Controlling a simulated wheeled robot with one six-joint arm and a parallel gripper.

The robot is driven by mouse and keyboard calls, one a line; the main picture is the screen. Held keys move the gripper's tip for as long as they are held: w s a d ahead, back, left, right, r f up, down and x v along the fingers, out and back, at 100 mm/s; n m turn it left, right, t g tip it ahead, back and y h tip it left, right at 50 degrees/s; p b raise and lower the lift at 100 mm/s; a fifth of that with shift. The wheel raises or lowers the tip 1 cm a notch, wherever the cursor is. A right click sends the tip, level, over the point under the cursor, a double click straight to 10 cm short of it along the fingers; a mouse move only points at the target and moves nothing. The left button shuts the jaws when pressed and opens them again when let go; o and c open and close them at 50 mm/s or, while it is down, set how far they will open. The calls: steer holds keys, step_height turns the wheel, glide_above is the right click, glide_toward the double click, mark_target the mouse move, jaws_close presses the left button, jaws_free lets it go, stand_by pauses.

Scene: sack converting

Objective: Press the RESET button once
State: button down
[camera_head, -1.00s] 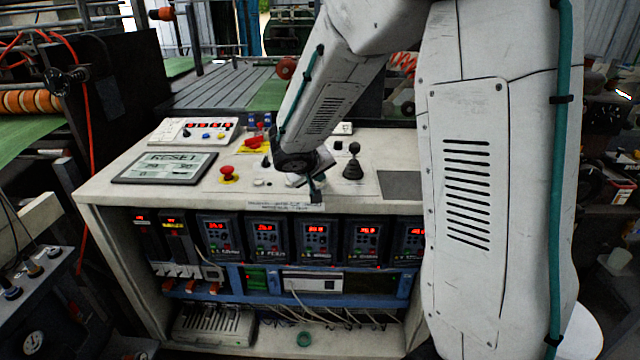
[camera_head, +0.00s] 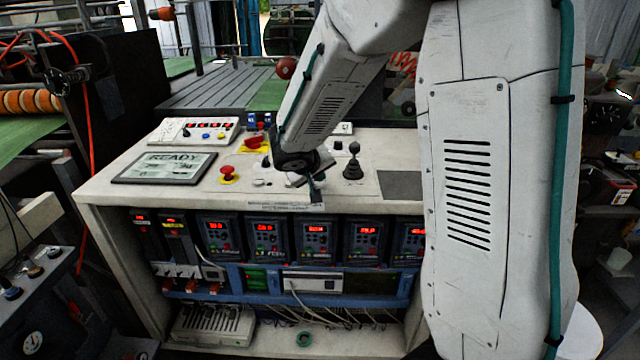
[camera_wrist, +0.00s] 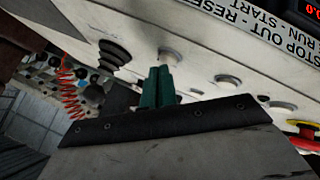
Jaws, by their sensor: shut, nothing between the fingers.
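My gripper (camera_head: 316,196) is over the front part of the console top (camera_head: 110,194). In the wrist view its teal fingers (camera_wrist: 158,80) are together, with nothing between them. A pale round button (camera_wrist: 170,54) lies just beyond the fingertips; I cannot tell whether they touch it. Two more pale round buttons (camera_wrist: 228,80) (camera_wrist: 283,106) sit in the same row. A printed label strip (camera_wrist: 246,20) beside the row shows the words RESET, STOP and START, upside down and partly cut off. The display panel (camera_head: 165,168) on the console reads READY.
A red mushroom button on a yellow base (camera_head: 227,173) stands left of my gripper, and a black joystick (camera_head: 353,162) stands close on its right. A small box with coloured buttons (camera_head: 194,131) is behind the display. Several drives with red digits (camera_head: 267,238) sit below the top.

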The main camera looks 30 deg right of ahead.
steer(key=shift+r, duration=0.55)
step_height(320, 180, up, 5)
stand_by(0.4)
stand_by(0.8)
